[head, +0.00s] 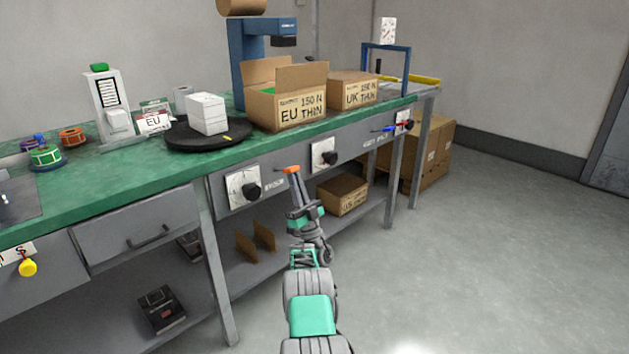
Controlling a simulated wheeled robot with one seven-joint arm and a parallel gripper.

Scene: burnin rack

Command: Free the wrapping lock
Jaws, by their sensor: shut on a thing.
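My gripper (290,172) is at the bench front, between two white plates with black knobs, the left knob (251,190) and the middle knob (328,157). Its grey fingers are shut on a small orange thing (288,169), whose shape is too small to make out. A third white plate (404,120) with a red handle (408,124) is at the far right end, with a blue handle (388,129) beside it. A yellow tag or lock (27,267) hangs at the lower left. The labels are too small to tell which is the wrapping lock.
The green bench (60,206) carries a black turntable (178,136) with a white box, an open EU carton (262,108) and a UK carton (352,92). A drawer (139,226) is at left. Cartons stand at the far right end. The floor at right is clear.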

